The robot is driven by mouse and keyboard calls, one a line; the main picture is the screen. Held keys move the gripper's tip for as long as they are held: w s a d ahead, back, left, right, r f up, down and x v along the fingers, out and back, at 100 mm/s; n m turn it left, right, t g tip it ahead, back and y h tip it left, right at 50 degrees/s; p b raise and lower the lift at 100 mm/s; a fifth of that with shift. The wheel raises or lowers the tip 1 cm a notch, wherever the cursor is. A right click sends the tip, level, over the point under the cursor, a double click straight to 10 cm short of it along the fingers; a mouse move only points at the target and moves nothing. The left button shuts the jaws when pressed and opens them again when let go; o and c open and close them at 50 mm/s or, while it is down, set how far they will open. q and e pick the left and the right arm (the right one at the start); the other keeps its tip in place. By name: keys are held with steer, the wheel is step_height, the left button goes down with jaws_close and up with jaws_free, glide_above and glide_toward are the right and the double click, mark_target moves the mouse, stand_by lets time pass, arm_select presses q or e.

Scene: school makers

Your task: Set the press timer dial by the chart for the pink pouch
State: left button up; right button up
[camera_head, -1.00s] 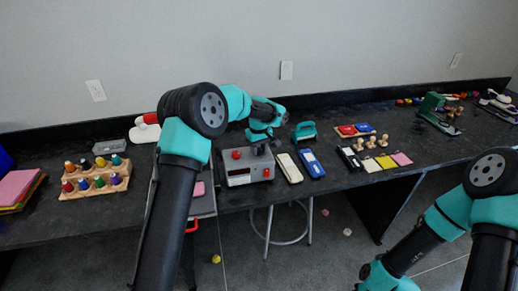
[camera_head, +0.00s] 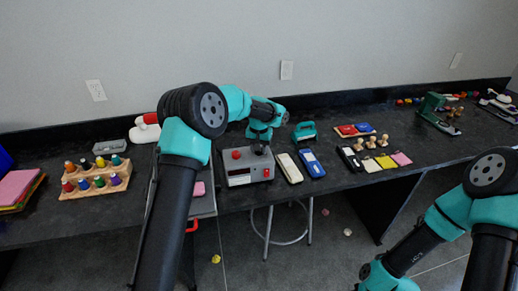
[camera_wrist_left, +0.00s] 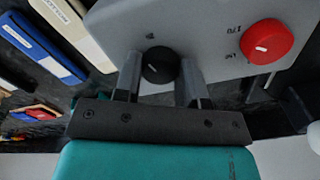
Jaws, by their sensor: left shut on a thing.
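The grey control box (camera_head: 248,178) stands on the table near the middle of the head view, beside the press (camera_head: 204,206). My left gripper (camera_wrist_left: 160,75) is shut on the black dial (camera_wrist_left: 159,62) on top of the box, one finger on each side. The dial's setting is too dark to read. A red knob (camera_wrist_left: 267,40) with a white mark and printed numbers sits beside it; it also shows in the head view (camera_head: 236,154). A small pink item, perhaps the pouch (camera_head: 199,188), lies at the press. I cannot make out the chart.
A cream case (camera_head: 289,168) and a blue case (camera_head: 312,163) lie right of the box, with stamps and colour pads (camera_head: 375,163) beyond. A wooden rack of coloured bottles (camera_head: 95,183) stands at left. My left forearm hides part of the press.

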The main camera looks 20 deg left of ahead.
arm_select(q)
steer(key=shift+m, duration=1.7)
steer(key=o, duration=0.9)
steer(key=shift+r, duration=0.15)
step_height(320, 180, up, 17)
steer(key=shift+r, duration=0.1)
step_height(320, 180, down, 16)
steer(key=shift+r, duration=0.25)
